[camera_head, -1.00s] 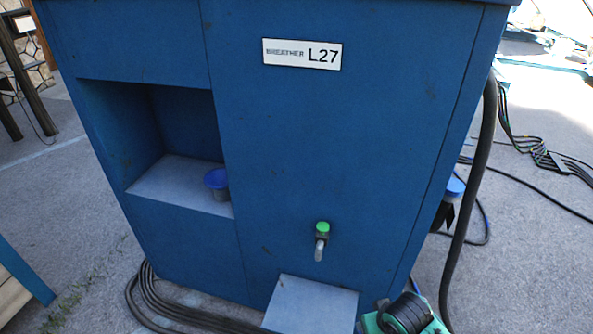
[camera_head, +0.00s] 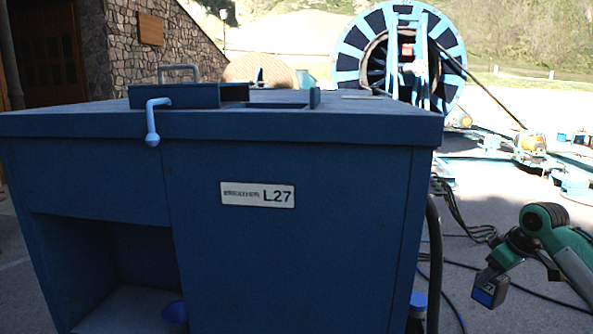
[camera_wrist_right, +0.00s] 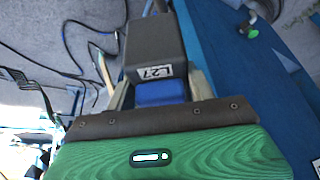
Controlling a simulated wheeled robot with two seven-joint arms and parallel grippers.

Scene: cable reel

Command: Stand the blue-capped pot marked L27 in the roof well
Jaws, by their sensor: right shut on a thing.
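My right gripper (camera_head: 493,272) is raised at the right of the cabinet, shut on a dark pot (camera_head: 488,291) that hangs clear of the ground. In the right wrist view the pot (camera_wrist_right: 152,50) has a dark boxy body and a pale label that seems to read L27. Its blue cap (camera_wrist_right: 160,92) lies between the fingers of the gripper (camera_wrist_right: 160,98). The blue cabinet (camera_head: 300,250) has a plate (camera_head: 258,194) marked L27. The roof well (camera_head: 275,106) shows as an opening in the cabinet top, seen at a low angle; its inside is hidden. My left gripper is out of view.
A raised lid or box with a handle (camera_head: 180,70) stands left of the well, and a crank lever (camera_head: 152,125) hangs over the front edge. A blue cup (camera_head: 175,312) sits in the alcove. A blue-topped thing (camera_head: 418,299) and a hose (camera_head: 434,250) are at the cabinet's right side.

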